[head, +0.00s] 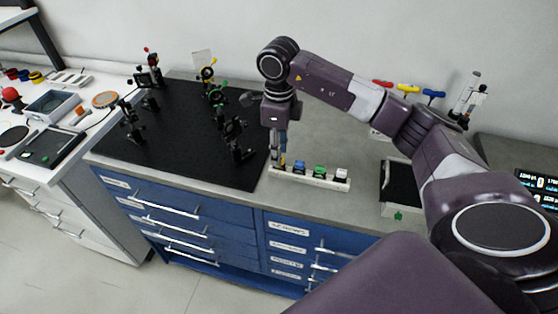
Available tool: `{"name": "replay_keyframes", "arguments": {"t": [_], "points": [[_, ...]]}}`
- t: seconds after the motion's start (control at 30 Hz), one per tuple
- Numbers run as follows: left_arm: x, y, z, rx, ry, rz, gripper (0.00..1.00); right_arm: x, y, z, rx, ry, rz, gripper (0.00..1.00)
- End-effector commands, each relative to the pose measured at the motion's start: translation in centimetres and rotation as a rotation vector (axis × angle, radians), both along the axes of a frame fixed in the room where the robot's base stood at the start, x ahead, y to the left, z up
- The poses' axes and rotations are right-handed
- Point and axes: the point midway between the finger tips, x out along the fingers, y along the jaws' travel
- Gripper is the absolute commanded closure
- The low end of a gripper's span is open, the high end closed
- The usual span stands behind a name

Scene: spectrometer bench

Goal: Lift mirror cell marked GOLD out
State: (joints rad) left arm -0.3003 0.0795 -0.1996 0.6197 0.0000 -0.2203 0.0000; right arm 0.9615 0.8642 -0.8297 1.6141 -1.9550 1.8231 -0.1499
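A long white rack (312,183) lies on the grey bench top beside the black breadboard. It carries a row of small mirror cells: a blue one (299,167), a green one (320,170) and a white one (341,174). My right gripper (280,157) points down at the rack's left end, with its fingertips at the leftmost place. A small yellowish bit shows by the fingertips, possibly the gold cell; the gripper mostly hides it. Any marking is too small to read. I cannot tell whether the fingers are closed on it. My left gripper is not in view.
The black breadboard (180,150) left of the rack bears several upright optic mounts. A tray with a dark inside (402,211) stands right of the rack. Coloured-handled drivers (408,88) stand at the back. Bare grey bench lies behind the rack.

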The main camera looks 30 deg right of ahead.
Motion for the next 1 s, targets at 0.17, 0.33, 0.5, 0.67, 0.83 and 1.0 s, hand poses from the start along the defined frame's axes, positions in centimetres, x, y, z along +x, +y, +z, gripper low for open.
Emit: {"name": "replay_keyframes", "arguments": {"t": [0.17, 0.33, 0.5, 0.67, 0.83, 1.0], "points": [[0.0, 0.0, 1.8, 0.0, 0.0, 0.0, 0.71, -0.2, 0.0, -2.3, 0.002, 0.004, 0.001, 0.69], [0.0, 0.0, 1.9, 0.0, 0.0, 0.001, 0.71, -0.1, -0.1, -3.3, 0.001, 0.0, 0.001, 0.69], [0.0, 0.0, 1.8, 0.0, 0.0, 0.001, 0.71, -0.1, 0.0, -3.3, 0.001, 0.0, 0.001, 0.7], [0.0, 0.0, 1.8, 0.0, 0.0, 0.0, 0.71, -0.1, 0.0, -3.3, 0.001, 0.0, 0.001, 0.88], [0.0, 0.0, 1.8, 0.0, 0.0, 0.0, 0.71, 0.0, 0.0, -3.3, 0.002, -0.001, 0.001, 1.0], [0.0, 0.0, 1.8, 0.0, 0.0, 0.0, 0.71, 0.0, 0.0, -3.2, 0.002, -0.001, 0.001, 1.0]]}}
